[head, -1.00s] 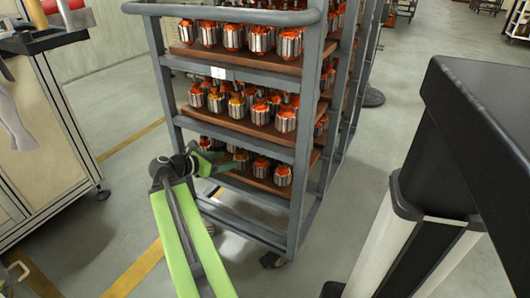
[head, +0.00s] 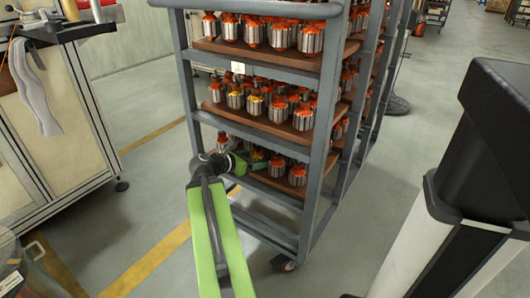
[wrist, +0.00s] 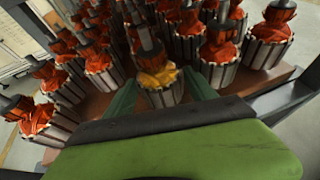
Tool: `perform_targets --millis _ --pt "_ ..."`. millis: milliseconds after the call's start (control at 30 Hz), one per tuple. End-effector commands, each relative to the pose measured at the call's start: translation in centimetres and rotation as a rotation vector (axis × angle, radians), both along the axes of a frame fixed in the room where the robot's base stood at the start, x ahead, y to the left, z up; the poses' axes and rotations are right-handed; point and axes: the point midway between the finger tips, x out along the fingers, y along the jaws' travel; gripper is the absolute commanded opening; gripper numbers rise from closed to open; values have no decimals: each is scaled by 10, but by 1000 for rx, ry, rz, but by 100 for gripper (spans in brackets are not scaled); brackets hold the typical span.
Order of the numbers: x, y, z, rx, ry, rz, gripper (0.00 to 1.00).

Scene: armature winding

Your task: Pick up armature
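Armatures with orange windings and grey ribbed cores stand upright in rows on the rack's shelves. My gripper (head: 258,160) reaches into the lowest shelf (head: 272,186) from the left front. In the wrist view, the gripper's two green fingers (wrist: 160,82) are apart, one on each side of an armature with a yellow-orange winding (wrist: 158,72). Small gaps seem to show between the fingers and its core. Its lower part is hidden behind my gripper's body. An orange armature (wrist: 216,50) stands close beyond the right finger, and another (wrist: 98,62) beyond the left finger.
The grey rack's post (head: 318,130) stands right of my arm, and the middle shelf (head: 285,128) lies above my gripper. A workbench cabinet (head: 65,120) stands at left. A black-and-white thing (head: 480,160) fills the right foreground. Floor between cabinet and rack is clear.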

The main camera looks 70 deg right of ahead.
Motion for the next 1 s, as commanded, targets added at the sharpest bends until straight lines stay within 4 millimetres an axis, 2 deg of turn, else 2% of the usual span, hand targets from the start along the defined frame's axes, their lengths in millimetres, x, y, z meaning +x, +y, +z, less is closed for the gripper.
perform_targets --millis 33,400,500,867,1000 --pt "-4 -2 0 0 1 -7 58" --pt "-12 -8 0 1 2 -24 10" --pt "-12 -8 0 1 3 -26 0" --pt "-14 -8 2 0 6 -28 0" --pt "-13 -7 10 0 7 -26 0"
